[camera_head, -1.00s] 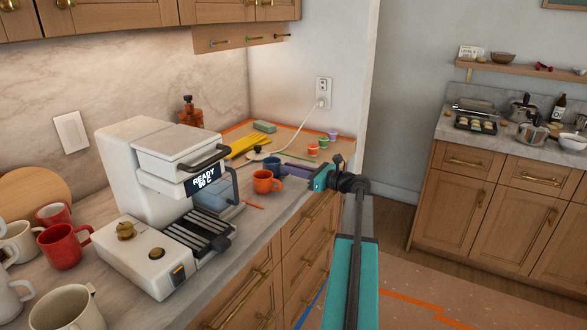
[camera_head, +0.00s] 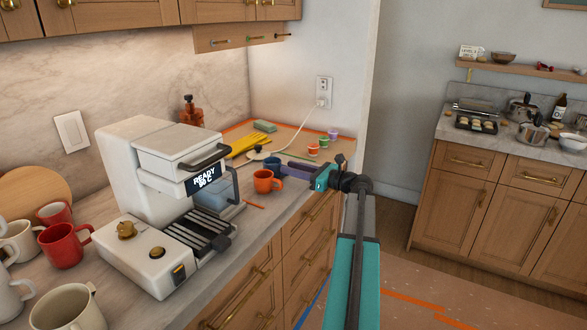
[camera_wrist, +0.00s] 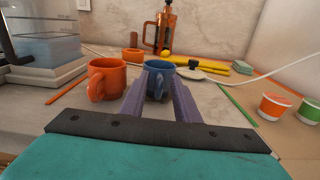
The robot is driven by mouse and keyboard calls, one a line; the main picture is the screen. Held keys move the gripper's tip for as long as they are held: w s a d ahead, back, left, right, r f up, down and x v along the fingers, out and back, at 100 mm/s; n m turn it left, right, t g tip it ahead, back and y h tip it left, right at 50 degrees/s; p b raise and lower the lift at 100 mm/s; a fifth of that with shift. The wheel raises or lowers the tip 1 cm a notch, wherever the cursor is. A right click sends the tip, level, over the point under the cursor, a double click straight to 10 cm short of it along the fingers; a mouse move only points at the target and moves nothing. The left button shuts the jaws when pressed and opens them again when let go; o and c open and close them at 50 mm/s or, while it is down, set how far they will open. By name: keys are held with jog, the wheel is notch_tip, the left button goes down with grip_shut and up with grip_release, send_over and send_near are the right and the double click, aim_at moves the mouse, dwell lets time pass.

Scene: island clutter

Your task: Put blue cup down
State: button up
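The blue cup (camera_head: 272,165) is upright on the counter, just behind and right of an orange cup (camera_head: 263,182). In the wrist view the blue cup (camera_wrist: 159,72) stands straight ahead, its handle toward me. My gripper (camera_head: 288,170) reaches in from the right at cup height. Its two purple fingers (camera_wrist: 159,90) are apart, one on each side of the cup's handle, with a gap between them. Contact with the cup is hard to tell. The cup's lower sides are partly hidden by the fingers.
The orange cup (camera_wrist: 107,78) is close left of the fingers. Small pots (camera_wrist: 275,105) sit right; a French press (camera_wrist: 166,32) and yellow items (camera_head: 245,145) are behind. Some counter between is clear.

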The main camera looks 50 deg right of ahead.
jog(key=v, duration=1.1)
jog(key=shift+s+b, duration=0.25)
jog(key=shift+b, duration=0.2)
jog(key=shift+s, duration=0.2)
